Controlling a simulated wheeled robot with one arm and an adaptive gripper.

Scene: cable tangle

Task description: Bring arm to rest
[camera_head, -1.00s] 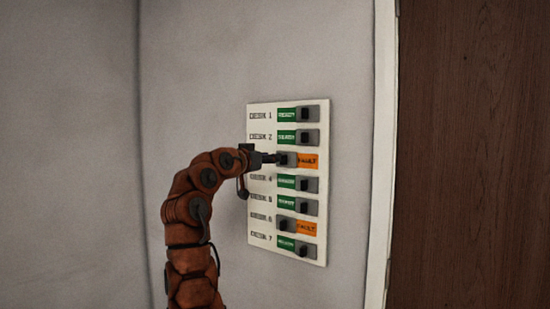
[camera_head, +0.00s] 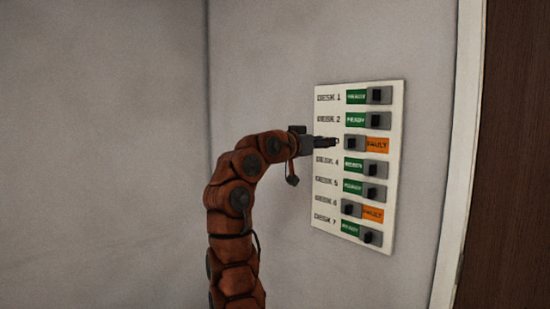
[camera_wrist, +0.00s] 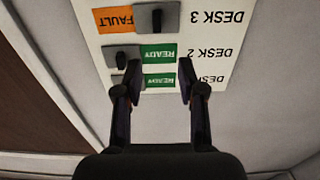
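My orange arm (camera_head: 235,215) rises from the bottom of the head view and bends over to the right. Its end, my gripper (camera_head: 326,142), points at the white switch panel (camera_head: 328,157), level with the DESK 3 row. A small gap shows between the fingertips and the DESK 3 switch (camera_head: 354,143). In the wrist view, my gripper (camera_wrist: 156,78) has its two dark fingers spread with nothing held between them. The DESK 3 switch also shows there (camera_wrist: 157,18), beside an orange FAULT label (camera_wrist: 117,20).
The DESK 6 row also shows an orange FAULT label (camera_head: 372,213); the other rows show green READY labels. The panel hangs on a grey wall (camera_head: 270,60). A white frame (camera_head: 458,150) and brown door-like surface (camera_head: 510,170) stand right. Left of my arm is clear.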

